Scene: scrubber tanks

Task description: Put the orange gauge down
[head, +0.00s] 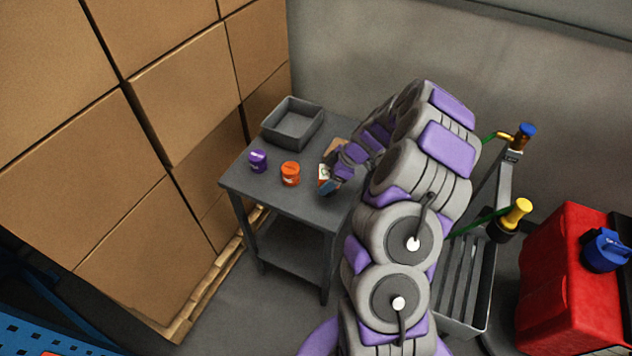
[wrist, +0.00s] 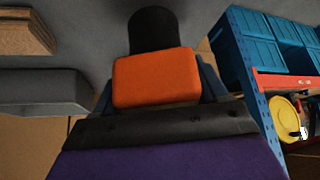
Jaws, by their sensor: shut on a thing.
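The orange gauge (wrist: 155,78) is a rounded orange block with a black cylindrical part. It sits between the blue fingers of my gripper (wrist: 158,88) in the wrist view. In the head view my gripper (head: 328,184) is over the right part of the grey table (head: 300,200), with a small orange and white patch of the gauge (head: 323,172) showing at the fingers. My gripper is shut on the gauge. I cannot tell whether the gauge touches the tabletop.
An orange jar (head: 290,174) stands just left of my gripper, with a purple jar (head: 258,161) farther left. A grey tray (head: 306,130) stands at the table's back. Stacked boxes (head: 185,95) rise to the left. A red tank (head: 570,285) stands right. The table's front strip is clear.

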